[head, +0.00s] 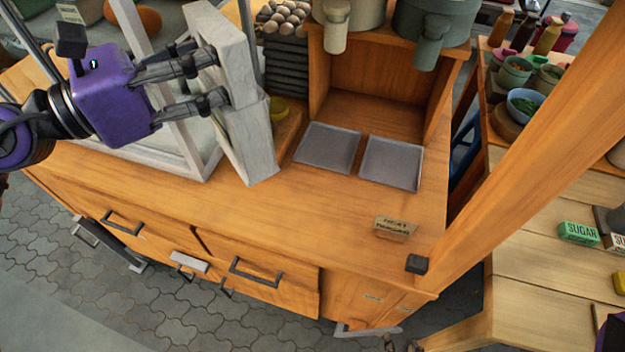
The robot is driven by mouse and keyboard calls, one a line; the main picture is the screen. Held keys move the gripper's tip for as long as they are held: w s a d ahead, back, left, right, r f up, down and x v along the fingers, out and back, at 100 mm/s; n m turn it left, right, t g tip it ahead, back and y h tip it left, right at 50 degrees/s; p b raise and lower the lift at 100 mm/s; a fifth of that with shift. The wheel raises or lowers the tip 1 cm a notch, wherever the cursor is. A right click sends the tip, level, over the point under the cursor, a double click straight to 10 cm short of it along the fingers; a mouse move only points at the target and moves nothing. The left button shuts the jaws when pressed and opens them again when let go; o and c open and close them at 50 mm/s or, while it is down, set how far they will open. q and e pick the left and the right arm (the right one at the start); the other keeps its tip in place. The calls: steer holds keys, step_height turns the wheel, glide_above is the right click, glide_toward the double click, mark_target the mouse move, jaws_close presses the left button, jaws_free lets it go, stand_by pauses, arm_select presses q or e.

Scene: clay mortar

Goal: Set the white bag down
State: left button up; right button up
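My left gripper (216,77) is at the upper left, above the wooden counter (290,215). Its two dark fingers are spread apart, and their tips overlap a pale, blocky, whitish-grey piece (225,40). I see nothing clasped between them; whether they touch this piece is unclear. A similar pale slab (250,145) stands tilted just below it, its lower end at the counter. I cannot tell whether either is the white bag; no clear bag shape shows. A purple part, probably of my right gripper (612,336), shows at the bottom right corner; its fingers are not visible.
Two grey square trays (328,147) (391,163) lie on the counter under dispensers (431,40). A small sign (395,228) stands near the front right. The front middle counter is clear. A wooden post (540,140) crosses the right side, before a table with sugar boxes (578,234).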

mark_target(217, 116)
arm_select(q)
steer(key=f, duration=0.2)
steer(key=s+f+m+g+h, duration=0.1)
steer(key=f, duration=0.2)
steer(key=s+f+g, duration=0.1)
steer(key=f, duration=0.1)
steer(key=shift+s+a+f+m+b, duration=0.15)
steer(key=shift+s+a+m+b, duration=0.05)
steer(key=shift+m+b, duration=0.15)
steer(key=w+d+f+p, duration=0.1)
steer(key=w+d+f, duration=0.2)
steer(key=d+f, duration=0.3)
steer(key=w+d+f+p, duration=0.1)
steer(key=w+d+f, duration=0.2)
steer(key=d+f, duration=0.3)
steer(key=shift+w+f, duration=0.4)
steer(key=shift+f, duration=0.1)
arm_select(e)
steer(key=shift+w+r, duration=0.45)
steer(key=shift+r, duration=0.25)
arm_select(q)
steer(key=shift+f, duration=0.3)
steer(key=o, duration=1.2)
steer(key=shift+c, duration=0.2)
arm_select(e)
steer(key=shift+s+f, duration=0.1)
steer(key=shift+f, duration=0.05)
